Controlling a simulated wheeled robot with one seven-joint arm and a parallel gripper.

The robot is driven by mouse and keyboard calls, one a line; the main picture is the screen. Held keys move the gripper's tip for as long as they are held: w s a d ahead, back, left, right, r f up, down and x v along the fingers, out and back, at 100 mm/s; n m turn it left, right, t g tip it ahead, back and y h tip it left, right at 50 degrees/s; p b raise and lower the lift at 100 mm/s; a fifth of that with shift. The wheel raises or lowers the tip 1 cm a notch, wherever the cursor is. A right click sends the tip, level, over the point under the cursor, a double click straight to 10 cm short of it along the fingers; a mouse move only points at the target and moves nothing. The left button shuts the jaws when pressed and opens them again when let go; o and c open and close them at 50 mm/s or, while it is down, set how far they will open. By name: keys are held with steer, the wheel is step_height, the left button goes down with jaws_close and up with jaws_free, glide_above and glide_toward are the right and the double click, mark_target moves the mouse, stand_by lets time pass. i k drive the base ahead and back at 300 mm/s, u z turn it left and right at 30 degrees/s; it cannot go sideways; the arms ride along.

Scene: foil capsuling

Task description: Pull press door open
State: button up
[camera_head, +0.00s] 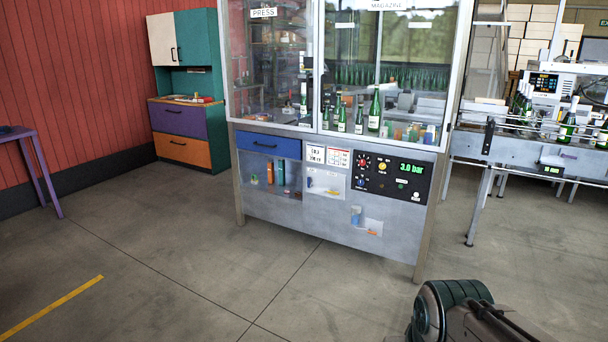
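The press door (265,60) is the left glass panel of a tall metal-framed machine, under a white PRESS label (264,13). It looks closed, lying flush with the frame as far as I can tell. Machine parts show dimly through its glass. A handle on it is not clear among the parts and reflections. Part of my own arm shows at the bottom right, in front of the machine and well apart from the door. My gripper is not in view.
The MAGAZINE panel (410,60) with green bottles behind it is right of the door. Below are a blue drawer (268,145) and a control panel (392,177) reading 3.0 bar. A conveyor (520,152) stands right, a coloured cabinet (183,125) left. The floor in front is clear.

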mark_target(258, 13)
steer(key=u, duration=0.6)
steer(key=i, duration=3.9)
steer(key=z, duration=1.2)
steer(key=i, duration=0.8)
steer(key=z, duration=0.2)
